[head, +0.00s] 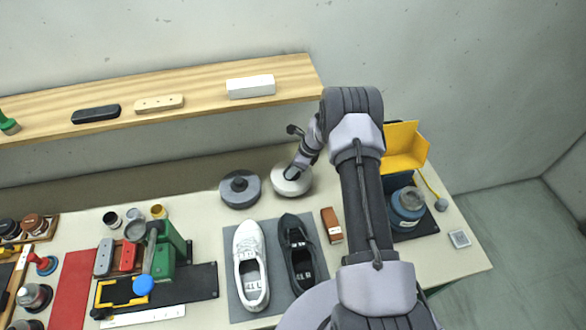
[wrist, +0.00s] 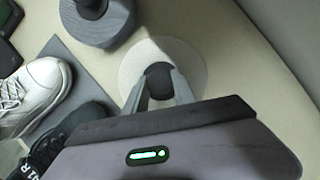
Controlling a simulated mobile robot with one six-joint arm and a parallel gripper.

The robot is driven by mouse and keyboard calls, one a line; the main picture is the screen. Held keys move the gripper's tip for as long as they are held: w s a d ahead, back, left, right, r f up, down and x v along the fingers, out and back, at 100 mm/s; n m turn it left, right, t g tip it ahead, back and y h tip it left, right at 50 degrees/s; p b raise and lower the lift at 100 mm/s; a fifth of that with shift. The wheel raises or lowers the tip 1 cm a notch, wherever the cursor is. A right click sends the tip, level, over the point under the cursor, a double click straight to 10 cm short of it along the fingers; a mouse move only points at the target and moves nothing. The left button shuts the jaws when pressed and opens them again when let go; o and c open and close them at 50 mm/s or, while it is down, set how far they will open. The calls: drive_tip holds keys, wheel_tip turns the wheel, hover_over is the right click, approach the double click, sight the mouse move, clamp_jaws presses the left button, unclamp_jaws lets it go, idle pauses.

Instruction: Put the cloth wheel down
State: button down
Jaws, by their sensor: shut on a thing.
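The cloth wheel is a pale off-white disc with a dark knob on top. It is at the back of the bench in the head view, right of a grey wheel. My gripper (head: 294,171) is shut on the knob of the cloth wheel (head: 302,186). In the wrist view my gripper (wrist: 160,88) has its fingers on either side of the black knob, with the cloth wheel (wrist: 196,62) spread out beneath. The wheel looks level and at or just above the bench top; I cannot tell if it touches. My gripper hides part of it.
The grey wheel (head: 240,190) stands close on the left. A white shoe (head: 250,265) and a black shoe (head: 297,255) lie on a grey mat in front. A brown block (head: 332,226) and a blue jar (head: 407,208) are to the right. A wooden shelf (head: 205,95) is behind.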

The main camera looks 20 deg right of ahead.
sight(301, 176)
drive_tip(key=shift+f, duration=0.2)
drive_tip(key=shift+f+b, duration=0.35)
drive_tip(key=shift+b, duration=0.2)
drive_tip(key=shift+f, duration=0.1)
drive_tip(key=c, duration=1)
unclamp_jaws()
drive_tip(key=shift+c, duration=0.2)
drive_tip(key=p+v, duration=0.1)
drive_tip(key=v, duration=0.7)
drive_tip(key=shift+r+p, duration=0.3)
drive_tip(key=shift+r, duration=0.15)
